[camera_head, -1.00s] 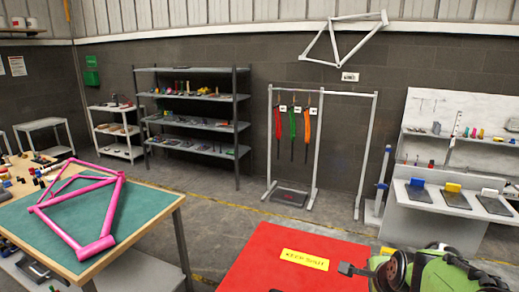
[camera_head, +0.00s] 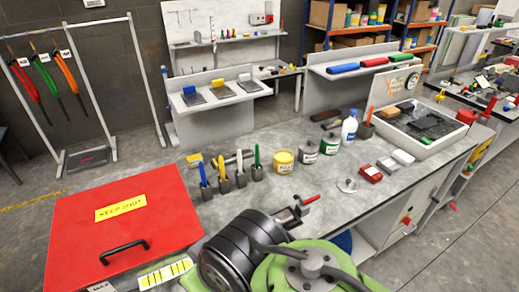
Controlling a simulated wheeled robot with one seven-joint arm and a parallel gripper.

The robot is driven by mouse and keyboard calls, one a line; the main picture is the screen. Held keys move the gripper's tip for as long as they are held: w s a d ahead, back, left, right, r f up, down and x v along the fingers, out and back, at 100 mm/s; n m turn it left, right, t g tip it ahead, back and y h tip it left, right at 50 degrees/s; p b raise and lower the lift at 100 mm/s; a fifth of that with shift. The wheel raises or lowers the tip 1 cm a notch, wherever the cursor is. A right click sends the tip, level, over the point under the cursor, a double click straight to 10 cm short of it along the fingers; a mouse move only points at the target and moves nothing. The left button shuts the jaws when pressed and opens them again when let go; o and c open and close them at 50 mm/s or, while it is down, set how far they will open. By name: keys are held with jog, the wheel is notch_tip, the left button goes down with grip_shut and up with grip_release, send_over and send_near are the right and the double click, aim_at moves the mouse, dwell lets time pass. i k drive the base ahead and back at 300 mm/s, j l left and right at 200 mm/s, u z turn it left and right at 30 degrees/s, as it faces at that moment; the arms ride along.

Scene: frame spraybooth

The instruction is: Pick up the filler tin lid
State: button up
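A small round grey disc with a raised knob (camera_head: 347,186), which looks like the filler tin lid, lies flat on the grey bench top. My green and black arm fills the bottom centre. A dark jaw-like part (camera_head: 290,214) at the arm's upper edge may be my gripper, but its fingers cannot be made out. It is left of the disc and apart from it in the picture.
Red blocks (camera_head: 371,174) and pale blocks (camera_head: 402,157) lie right of the disc. A white bottle (camera_head: 349,128) and a shallow tray (camera_head: 425,127) stand behind. Several coloured tools stand in dark holders (camera_head: 240,178) at left. A red lid (camera_head: 122,222) with a handle covers the left end.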

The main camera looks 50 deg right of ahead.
aim_at(346, 184)
jog(key=k+z, duration=0.15)
jog(key=z, duration=1.55)
